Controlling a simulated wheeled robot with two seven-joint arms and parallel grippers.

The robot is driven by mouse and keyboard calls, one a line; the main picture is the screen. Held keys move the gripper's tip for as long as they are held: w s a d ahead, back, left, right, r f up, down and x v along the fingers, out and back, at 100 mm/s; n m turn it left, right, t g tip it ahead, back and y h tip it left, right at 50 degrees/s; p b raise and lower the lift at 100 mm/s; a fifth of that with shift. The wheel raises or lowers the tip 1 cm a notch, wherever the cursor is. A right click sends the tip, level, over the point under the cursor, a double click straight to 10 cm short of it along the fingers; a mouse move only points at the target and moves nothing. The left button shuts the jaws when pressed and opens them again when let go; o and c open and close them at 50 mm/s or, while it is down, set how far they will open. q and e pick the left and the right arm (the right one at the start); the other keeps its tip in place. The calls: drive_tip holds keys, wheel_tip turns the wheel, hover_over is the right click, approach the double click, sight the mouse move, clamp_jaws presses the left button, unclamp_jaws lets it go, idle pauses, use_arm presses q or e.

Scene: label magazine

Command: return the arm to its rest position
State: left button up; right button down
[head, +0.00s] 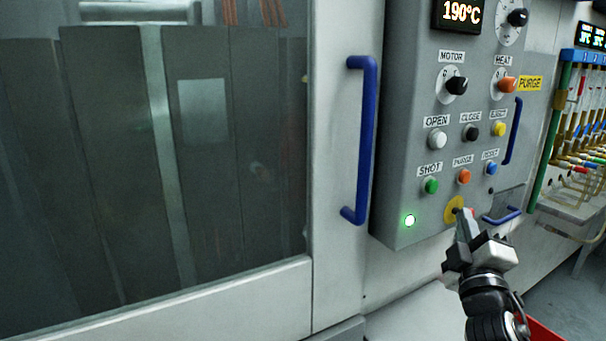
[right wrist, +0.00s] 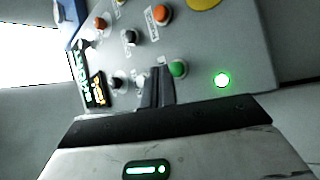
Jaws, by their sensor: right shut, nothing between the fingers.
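My right gripper (head: 463,216) is in front of the lower edge of the grey control panel (head: 400,150), by the yellow disc (head: 453,207) at its bottom. Its fingers are together and hold nothing. In the right wrist view the shut fingers (right wrist: 156,88) point at the panel, beside the green SHOT button (right wrist: 178,69) and the lit green lamp (right wrist: 222,80). I cannot tell from these views whether the fingertips touch the panel. The right arm reaches up from the lower right in the head view. My left gripper is not in view.
A machine door with a dark window (head: 150,170) and a blue handle (head: 365,140) stands left of the panel. A smaller blue handle (head: 501,216) is right of my gripper. Pipes and hoses (head: 585,150) are at the far right. A red thing (head: 545,331) shows below the arm.

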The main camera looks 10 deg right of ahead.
drive_tip(key=s+a+f+m+g+y, duration=0.25)
drive_tip(key=s+a+f, duration=0.25)
drive_tip(key=f, duration=0.5)
drive_tip(key=s+a+f+m+g+y, duration=0.25)
drive_tip(key=s+a+f, duration=0.2)
drive_tip(key=f, duration=0.55)
drive_tip(key=s+a+f+m+g+y, duration=0.1)
drive_tip(key=s+a+f+g+y, duration=0.1)
drive_tip(key=s+a+f, duration=0.3)
drive_tip(key=s+a+f+m+g+y, duration=0.2)
drive_tip(key=s+a+f, duration=0.3)
drive_tip(key=s, duration=0.4)
drive_tip(key=shift+f+g+y, duration=0.3)
drive_tip(key=shift+f+g, duration=0.05)
drive_tip(key=shift+g, duration=0.55)
